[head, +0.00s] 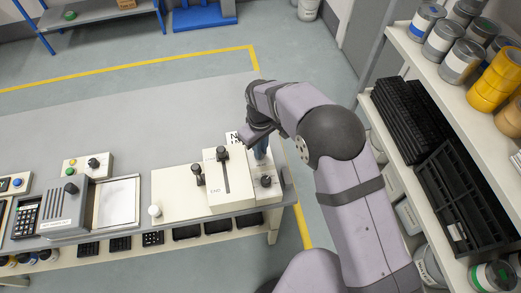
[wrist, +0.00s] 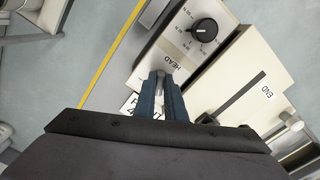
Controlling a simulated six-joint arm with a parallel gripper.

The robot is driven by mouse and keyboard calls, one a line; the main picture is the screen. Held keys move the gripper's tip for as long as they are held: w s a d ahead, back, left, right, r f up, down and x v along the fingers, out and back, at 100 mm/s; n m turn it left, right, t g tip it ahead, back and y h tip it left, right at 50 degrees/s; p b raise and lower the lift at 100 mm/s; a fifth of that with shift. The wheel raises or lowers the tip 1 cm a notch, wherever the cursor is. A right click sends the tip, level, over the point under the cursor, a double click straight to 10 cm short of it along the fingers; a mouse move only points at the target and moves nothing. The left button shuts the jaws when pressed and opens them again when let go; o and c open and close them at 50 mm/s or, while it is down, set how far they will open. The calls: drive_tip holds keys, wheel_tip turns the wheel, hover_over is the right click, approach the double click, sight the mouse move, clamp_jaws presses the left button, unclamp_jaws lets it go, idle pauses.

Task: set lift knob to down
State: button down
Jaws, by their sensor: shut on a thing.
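My gripper (head: 260,152) is over the back of the pale control panel at the right end of the machine. In the wrist view its two blue-grey fingers (wrist: 160,78) are closed on a small grey knob, which I take to be the lift knob (wrist: 160,75). It stands beside the word HEAD, and the fingers hide most of it. Its setting cannot be read. A black round dial (wrist: 205,31) with printed marks sits apart on the same panel, and it also shows in the head view (head: 266,181).
A cream housing (head: 228,195) with a dark slot and black-knobbed levers stands just left of the panel. A white printed card (head: 232,138) lies behind it. A grey unit with a tray (head: 115,205) is further left. Shelves with cans and black trays rise on the right.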

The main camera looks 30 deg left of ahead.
drive_tip(key=m+b, duration=0.1)
drive_tip(key=m, duration=0.2)
drive_tip(key=shift+a+m, duration=0.1)
drive_tip(key=shift+m, duration=0.3)
drive_tip(key=m+b, duration=0.1)
drive_tip(key=m, duration=0.2)
drive_tip(key=shift+s+m, duration=0.1)
drive_tip(key=shift+m, duration=0.2)
drive_tip(key=m, duration=0.3)
drive_tip(key=shift+a+m+b, duration=0.15)
drive_tip(key=shift+m+b, duration=0.15)
drive_tip(key=shift+r+m, duration=0.1)
drive_tip(key=shift+m, duration=1.8)
drive_tip(key=shift+a, duration=0.1)
drive_tip(key=c, duration=1.8)
unclamp_jaws()
drive_tip(key=shift+b, duration=0.3)
